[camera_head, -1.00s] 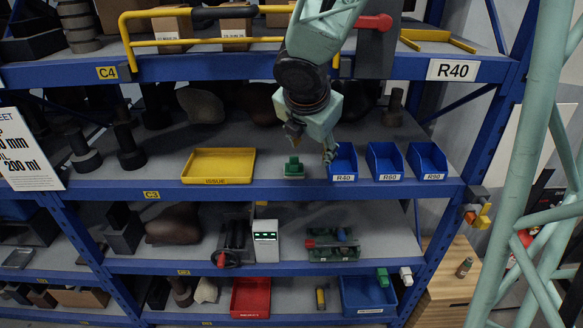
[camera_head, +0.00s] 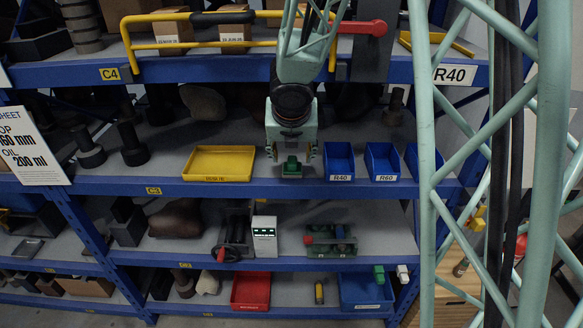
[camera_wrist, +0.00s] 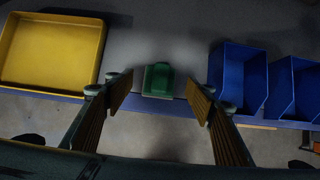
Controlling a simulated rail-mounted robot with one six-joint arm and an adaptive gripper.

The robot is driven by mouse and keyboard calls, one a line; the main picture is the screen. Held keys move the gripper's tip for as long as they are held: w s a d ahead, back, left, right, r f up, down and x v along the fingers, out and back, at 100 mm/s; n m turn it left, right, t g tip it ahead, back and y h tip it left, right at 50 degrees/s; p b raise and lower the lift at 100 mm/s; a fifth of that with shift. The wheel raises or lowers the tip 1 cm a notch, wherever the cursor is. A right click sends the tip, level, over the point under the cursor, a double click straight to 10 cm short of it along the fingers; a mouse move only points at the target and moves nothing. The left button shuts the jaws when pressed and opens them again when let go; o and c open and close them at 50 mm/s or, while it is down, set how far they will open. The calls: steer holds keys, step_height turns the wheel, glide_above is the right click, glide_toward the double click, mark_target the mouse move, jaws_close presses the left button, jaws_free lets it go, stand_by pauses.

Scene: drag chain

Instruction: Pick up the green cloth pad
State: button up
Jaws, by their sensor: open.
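The green cloth pad (camera_head: 292,168) sits on the front part of the C3 shelf, between a yellow tray and the blue R40 bin. In the wrist view the green pad (camera_wrist: 159,80) is at the upper middle, near the shelf's front edge. My gripper (camera_head: 292,152) is open and empty, directly behind or above the pad in the head view. In the wrist view my gripper's fingers (camera_wrist: 160,98) stand apart, one to each side of the pad, with gaps on both sides. No contact with the pad shows.
The yellow tray (camera_head: 219,163) lies left of the pad. The blue R40 bin (camera_head: 340,161) and the R60 bin (camera_head: 382,161) stand close on the right. The shelf surface is clear around the pad.

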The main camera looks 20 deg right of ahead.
mark_target(292, 160)
steer(key=shift+d+f, duration=0.1)
steer(key=shift+b+x, duration=1.3)
steer(key=shift+x, duration=1.1)
steer(key=shift+c, duration=0.7)
steer(key=c, duration=0.9)
steer(key=shift+r, duration=0.3)
